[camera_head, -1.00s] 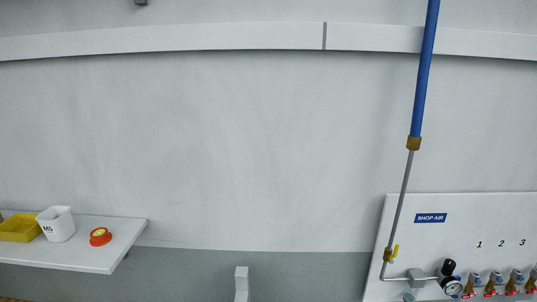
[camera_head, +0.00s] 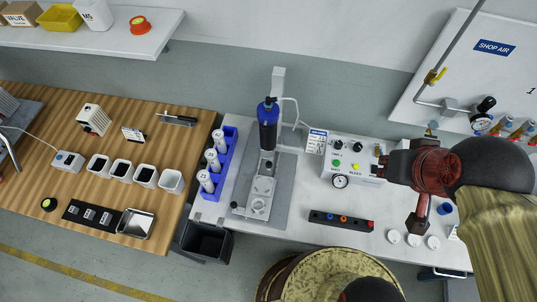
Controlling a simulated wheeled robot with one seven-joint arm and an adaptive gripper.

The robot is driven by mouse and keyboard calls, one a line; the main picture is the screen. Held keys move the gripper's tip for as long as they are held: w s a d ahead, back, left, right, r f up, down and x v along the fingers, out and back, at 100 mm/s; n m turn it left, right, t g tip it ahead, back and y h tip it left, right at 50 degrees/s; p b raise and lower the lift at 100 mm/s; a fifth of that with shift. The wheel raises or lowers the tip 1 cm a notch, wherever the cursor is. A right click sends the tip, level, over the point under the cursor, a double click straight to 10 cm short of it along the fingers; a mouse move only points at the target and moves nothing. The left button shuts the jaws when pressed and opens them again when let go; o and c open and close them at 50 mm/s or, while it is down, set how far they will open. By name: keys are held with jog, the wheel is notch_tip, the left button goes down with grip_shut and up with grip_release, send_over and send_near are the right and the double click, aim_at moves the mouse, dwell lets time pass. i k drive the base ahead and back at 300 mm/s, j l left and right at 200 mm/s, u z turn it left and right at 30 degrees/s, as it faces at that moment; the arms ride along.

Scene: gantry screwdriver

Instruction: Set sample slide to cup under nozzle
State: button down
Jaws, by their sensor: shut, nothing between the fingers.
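The station (camera_head: 277,85) has a grey upright post at the back of a grey base plate. A dark blue cylinder (camera_head: 267,132) hangs on it, and its lower end, with the nozzle, is too small to make out. Below and in front of it lies a light metal slide (camera_head: 262,187) with a round feature near its front end; I cannot tell whether that is a cup, or the slide's exact setting. My gripper (camera_head: 388,163) is at the right, beside the control box, well apart from the slide. It is shut and empty; its fingertips are hard to make out.
A white control box (camera_head: 350,158) with knobs and a gauge stands between slide and gripper. A blue rack (camera_head: 222,160) of white bottles stands left.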

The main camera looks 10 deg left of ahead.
aim_at(263, 187)
jog(key=u, duration=1.35)
